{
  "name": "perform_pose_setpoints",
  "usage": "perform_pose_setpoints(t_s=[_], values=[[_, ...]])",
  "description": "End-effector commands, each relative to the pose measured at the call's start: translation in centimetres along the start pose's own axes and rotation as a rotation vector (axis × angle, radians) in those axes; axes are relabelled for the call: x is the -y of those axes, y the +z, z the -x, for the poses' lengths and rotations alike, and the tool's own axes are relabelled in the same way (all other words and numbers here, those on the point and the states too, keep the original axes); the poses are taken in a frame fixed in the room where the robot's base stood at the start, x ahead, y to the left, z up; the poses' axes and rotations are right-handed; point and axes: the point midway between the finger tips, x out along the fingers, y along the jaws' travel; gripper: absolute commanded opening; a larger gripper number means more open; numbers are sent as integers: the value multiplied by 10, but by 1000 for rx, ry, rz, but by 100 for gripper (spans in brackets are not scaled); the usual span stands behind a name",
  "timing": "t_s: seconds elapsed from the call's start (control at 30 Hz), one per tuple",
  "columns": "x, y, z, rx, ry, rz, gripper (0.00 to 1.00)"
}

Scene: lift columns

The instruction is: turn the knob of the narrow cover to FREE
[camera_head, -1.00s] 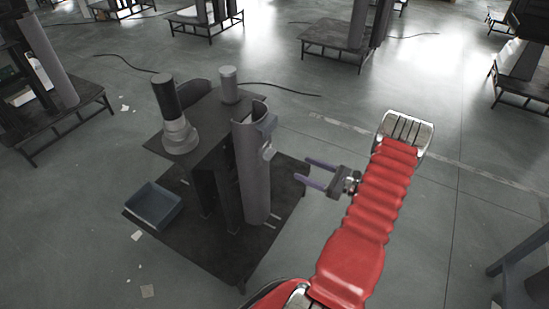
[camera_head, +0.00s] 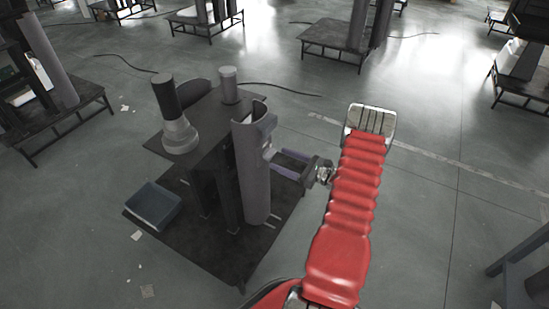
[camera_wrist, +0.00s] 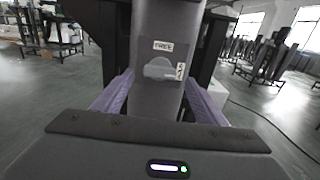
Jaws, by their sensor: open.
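The narrow cover (camera_head: 252,180) is a tall grey curved panel standing upright at the front of the column. It fills the middle of the wrist view (camera_wrist: 168,28). Its knob (camera_wrist: 160,69) is a grey rounded piece on the cover's face. A FREE label (camera_wrist: 163,46) is above the knob, and a second small label (camera_wrist: 180,71) is at its right. My gripper (camera_head: 278,165) is open, its purple fingers pointing at the cover's knob side. In the wrist view the fingers (camera_wrist: 158,95) stand left and right of the knob. Contact cannot be told.
A stepped cylinder (camera_head: 180,137) and a small grey cylinder (camera_head: 228,88) stand on the upper plate. A cable lies on the floor behind.

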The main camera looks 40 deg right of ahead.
Motion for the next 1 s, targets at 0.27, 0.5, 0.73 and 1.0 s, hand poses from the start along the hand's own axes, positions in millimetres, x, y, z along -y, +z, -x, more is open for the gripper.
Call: perform_pose_setpoints(t_s=[0.27,0.5,0.73,1.0], values=[[-1,0,-33,0,1,0,66],[0,0,-37,0,0,0,66],[0,0,-37,0,0,0,59],[-1,0,-37,0,1,0,40]])
